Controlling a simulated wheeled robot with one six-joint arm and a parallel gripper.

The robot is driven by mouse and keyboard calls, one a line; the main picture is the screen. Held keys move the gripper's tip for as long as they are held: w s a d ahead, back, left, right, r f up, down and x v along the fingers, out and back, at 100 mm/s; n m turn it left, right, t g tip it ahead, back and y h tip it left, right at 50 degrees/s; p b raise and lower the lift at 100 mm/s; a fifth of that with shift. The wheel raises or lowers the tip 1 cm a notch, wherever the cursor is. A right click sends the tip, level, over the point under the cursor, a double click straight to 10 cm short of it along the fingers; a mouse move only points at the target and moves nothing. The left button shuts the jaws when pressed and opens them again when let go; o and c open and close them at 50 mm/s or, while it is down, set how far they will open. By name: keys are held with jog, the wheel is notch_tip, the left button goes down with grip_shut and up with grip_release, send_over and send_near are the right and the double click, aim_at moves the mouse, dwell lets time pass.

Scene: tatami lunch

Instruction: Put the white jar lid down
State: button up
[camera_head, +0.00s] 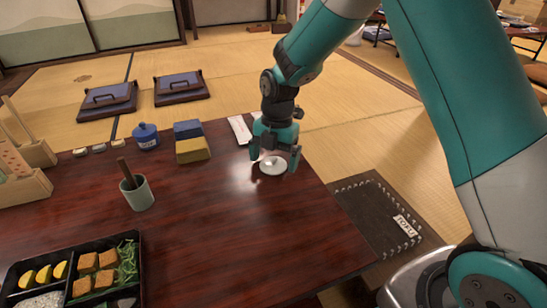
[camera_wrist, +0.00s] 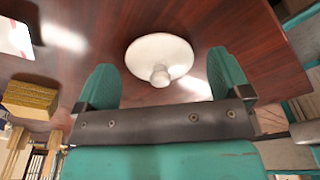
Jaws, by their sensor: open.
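The white jar lid (camera_head: 273,166) lies on the dark red wooden table (camera_head: 230,240) near its far right part. In the wrist view the lid (camera_wrist: 160,56) is a round white disc with a small knob, seen between and a little beyond my fingertips. My gripper (camera_head: 275,158) is right above the lid, pointing down, with its teal fingers apart. In the wrist view the gripper (camera_wrist: 172,75) is open, with a gap between each finger and the lid.
A blue jar (camera_head: 146,136), blue and yellow blocks (camera_head: 192,148), a cup with a stick (camera_head: 138,194) and a bento box (camera_head: 141,262) stand to the left. A white paper item (camera_head: 239,129) lies behind. The table's front right is clear.

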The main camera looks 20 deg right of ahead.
notch_tip(320, 180, up, 12)
jog(key=w+d+p, duration=0.1)
jog(key=p, duration=0.7)
jog(key=s+a+r+m+y, duration=0.1)
jog(key=s+r+m, duration=0.3)
jog(key=s, duration=0.5)
jog(key=s+a+r+m+y, duration=0.1)
jog(key=s+a+r+m, duration=0.2)
jog(key=s+m, duration=0.6)
jog(key=s+a+r+m+t+y, duration=0.1)
jog(key=s+a+r+m, duration=0.1)
jog(key=s+r+m, duration=0.4)
jog(key=s+m, duration=0.1)
jog(key=s, duration=0.2)
jog(key=shift+r, duration=0.25)
jog(key=shift+s, duration=0.1)
notch_tip(320, 180, up, 48)
jog(key=p, duration=4.7)
jog(key=shift+p, duration=0.35)
jog(key=shift+r, duration=0.15)
